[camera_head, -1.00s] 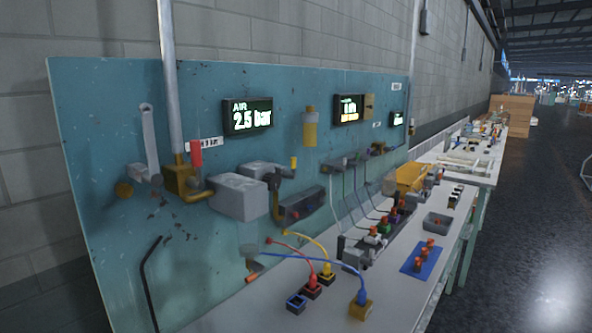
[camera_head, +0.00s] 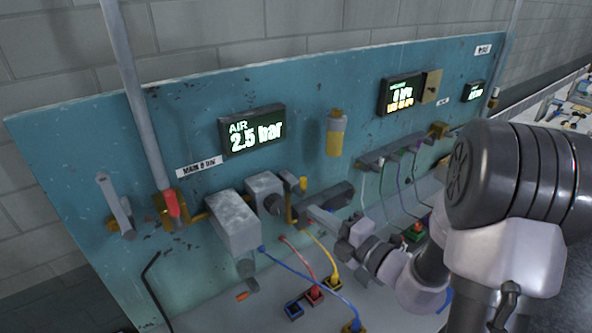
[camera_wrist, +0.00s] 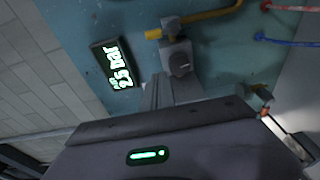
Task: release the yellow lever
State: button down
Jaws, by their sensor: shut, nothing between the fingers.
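The yellow lever (camera_head: 303,184) is a small yellow-tipped handle on a valve with a yellow pipe, right of the grey boxes on the teal panel. In the head view its tip points up. In the wrist view a yellow tip (camera_wrist: 153,34) sticks out sideways from a grey block, beside the yellow pipe; it seems to be the same lever.
Two grey boxes (camera_head: 234,221) stand out left of the lever. A red handle (camera_head: 172,204) sits on a valve further left. An air display (camera_head: 252,130) reading 2.5 bar hangs above. Red, yellow and blue cables (camera_head: 295,275) run across the bench below.

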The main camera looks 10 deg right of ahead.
jog(key=w+a, duration=0.1)
jog(key=w, duration=0.8)
jog(key=shift+w+a, duration=0.25)
jog(key=shift+w, duration=0.05)
dwell(0.5)
jog(key=shift+d+m+p, duration=0.15)
jog(key=shift+m+p, duration=0.15)
jog(key=shift+p, duration=0.2)
